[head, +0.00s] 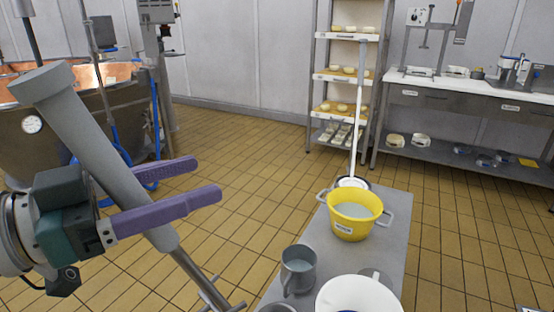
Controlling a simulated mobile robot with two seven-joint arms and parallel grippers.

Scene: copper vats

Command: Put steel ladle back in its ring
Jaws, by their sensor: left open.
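My left gripper (209,178) is open at the left. Its two purple fingers lie across a thick grey post (100,140) that slants down to the right. I cannot tell whether the fingers touch the post, and I see nothing clearly held between them. No steel ladle can be told for certain. A tall upright tool with a thin grey and white handle (357,115) has a round white foot with a dark rim (352,183) at the far end of the grey bench (391,218). I cannot make out a ring for a ladle. My right gripper is not in view.
The bench also bears a yellow bucket (352,224), a grey jug (298,268) and a white bowl (350,296). A copper vat (60,120) stands at the left. Cheese shelves (338,76) and a counter (470,92) line the back. Tiled floor is clear between.

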